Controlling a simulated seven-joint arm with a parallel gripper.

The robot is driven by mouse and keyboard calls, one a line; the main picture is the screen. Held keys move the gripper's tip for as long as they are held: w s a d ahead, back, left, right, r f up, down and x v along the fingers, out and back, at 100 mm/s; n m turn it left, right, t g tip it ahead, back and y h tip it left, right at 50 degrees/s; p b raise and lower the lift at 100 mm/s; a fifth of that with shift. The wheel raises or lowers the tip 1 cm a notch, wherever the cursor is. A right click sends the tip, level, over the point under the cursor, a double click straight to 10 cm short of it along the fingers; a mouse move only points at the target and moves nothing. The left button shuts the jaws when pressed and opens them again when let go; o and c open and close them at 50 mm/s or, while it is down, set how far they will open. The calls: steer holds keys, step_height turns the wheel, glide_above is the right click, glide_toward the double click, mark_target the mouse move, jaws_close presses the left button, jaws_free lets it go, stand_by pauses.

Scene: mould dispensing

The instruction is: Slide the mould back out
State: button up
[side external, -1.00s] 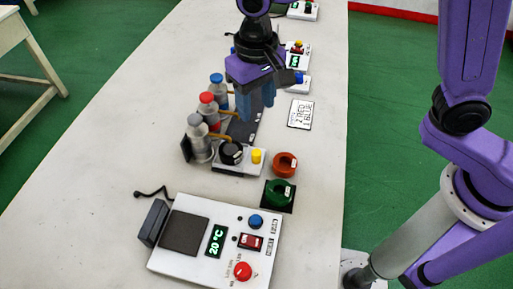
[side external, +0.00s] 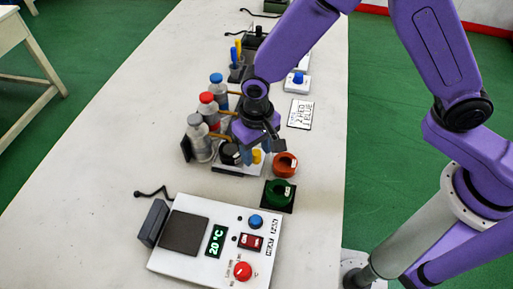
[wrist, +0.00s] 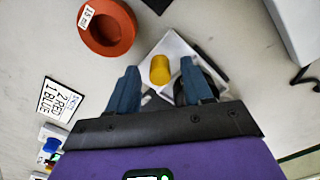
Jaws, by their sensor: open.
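A white plate (side external: 228,169) lies beside the grey-capped bottle (side external: 200,138). It carries a black round piece (side external: 230,151), apparently the mould, and an upright yellow peg (side external: 257,156). My gripper (side external: 247,157) is low over the plate, pointing down. In the wrist view, my gripper (wrist: 160,78) is open, with the yellow peg (wrist: 160,70) showing between its blue fingers. I cannot tell whether they touch it. The black piece is largely hidden behind the right finger there, with the white plate (wrist: 172,44) beneath.
Red-capped (side external: 208,108) and blue-capped (side external: 217,90) bottles with spouts stand behind the grey-capped one. An orange-red ring (side external: 285,165) and a green ring (side external: 279,193) sit close by on the right. A control box (side external: 190,272) lies in front. The table's left side is clear.

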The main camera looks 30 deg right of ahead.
steer(key=shift+f, duration=0.1)
jaws_close()
steer(key=w+d, duration=1.8)
steer(key=shift+d, duration=0.15)
steer(key=shift+w+d, duration=0.1)
steer(key=shift+w, duration=0.05)
jaws_free()
steer(key=shift+a, duration=0.2)
step_height(320, 180, up, 18)
steer(key=shift+f, duration=0.2)
